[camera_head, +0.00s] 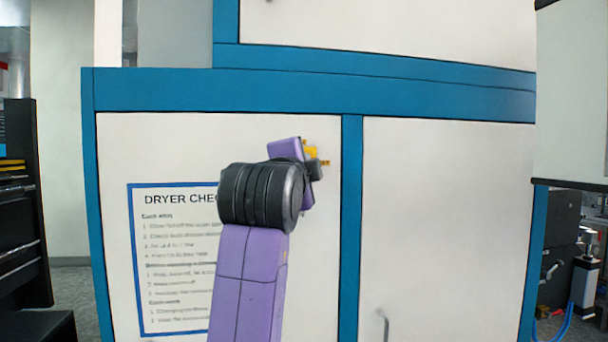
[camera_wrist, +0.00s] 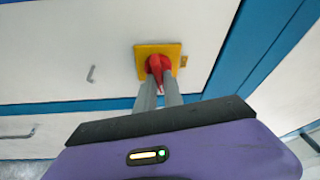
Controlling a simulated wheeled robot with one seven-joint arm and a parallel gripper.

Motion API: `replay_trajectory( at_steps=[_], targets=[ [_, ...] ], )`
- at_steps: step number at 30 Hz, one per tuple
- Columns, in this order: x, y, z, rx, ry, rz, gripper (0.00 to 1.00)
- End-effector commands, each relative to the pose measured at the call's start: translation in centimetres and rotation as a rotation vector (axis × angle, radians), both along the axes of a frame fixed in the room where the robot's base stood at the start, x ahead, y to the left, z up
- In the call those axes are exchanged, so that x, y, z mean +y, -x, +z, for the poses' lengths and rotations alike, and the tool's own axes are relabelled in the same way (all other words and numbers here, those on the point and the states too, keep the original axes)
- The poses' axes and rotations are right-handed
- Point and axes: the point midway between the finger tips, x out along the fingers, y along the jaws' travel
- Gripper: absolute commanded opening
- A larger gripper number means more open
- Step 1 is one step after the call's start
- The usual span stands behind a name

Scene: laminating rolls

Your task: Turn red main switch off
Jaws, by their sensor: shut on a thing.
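The red main switch (camera_wrist: 156,64) shows in the wrist view as a red handle on a square yellow plate (camera_wrist: 143,50). The plate is on a white cabinet panel. My gripper (camera_wrist: 159,84) has its two grey fingers on either side of the red handle and is shut on it. The fingers hide part of the handle. In the head view, my gripper (camera_head: 318,168) is against the panel, and only a bit of the yellow plate (camera_head: 311,151) shows beside it. The red handle is hidden there by my arm.
The white cabinet has a blue frame (camera_head: 351,220). A framed dryer checklist (camera_head: 160,265) is on the left panel, partly behind my arm. A door handle (camera_head: 384,322) sticks out at lower right. A dark rack (camera_head: 22,210) stands at far left, and equipment (camera_head: 585,270) at far right.

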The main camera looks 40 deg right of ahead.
Motion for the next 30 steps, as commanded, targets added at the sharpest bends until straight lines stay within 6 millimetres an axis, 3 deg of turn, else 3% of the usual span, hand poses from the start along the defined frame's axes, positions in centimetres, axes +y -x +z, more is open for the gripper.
replay_trajectory(
  at_steps=[12,30],
  targets=[
    [-0.08,0.02,-0.08,-0.114,-0.174,-0.002,0.00],
    [-0.17,0.07,-0.14,-0.131,-0.202,-0.004,0.00]
  ],
)
